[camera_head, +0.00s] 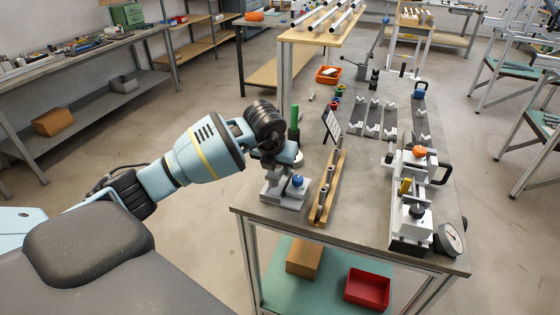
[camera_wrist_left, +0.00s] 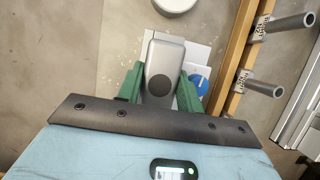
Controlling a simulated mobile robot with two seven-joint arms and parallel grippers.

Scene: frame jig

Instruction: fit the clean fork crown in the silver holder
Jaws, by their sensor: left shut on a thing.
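My left gripper (camera_head: 272,170) is over the near left corner of the workbench, pointing down. In the left wrist view its green fingers (camera_wrist_left: 160,93) are shut on the sides of a grey fork crown (camera_wrist_left: 164,52) with a dark round spot. The silver holder (camera_head: 283,195), a pale metal block with a blue knob (camera_head: 297,181), stands right below the gripper. In the left wrist view the blue knob (camera_wrist_left: 201,85) shows just right of the crown. The crown covers much of the holder, so I cannot tell if they touch. My right gripper is not in view.
A wooden rack (camera_head: 328,187) with grey tube stubs stands close to the right of the holder. A small sign (camera_head: 332,123) and a green cylinder (camera_head: 295,117) stand behind. A clamp fixture (camera_head: 412,200) and dial gauge (camera_head: 449,239) are at the right. Bare bench lies between rack and fixture.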

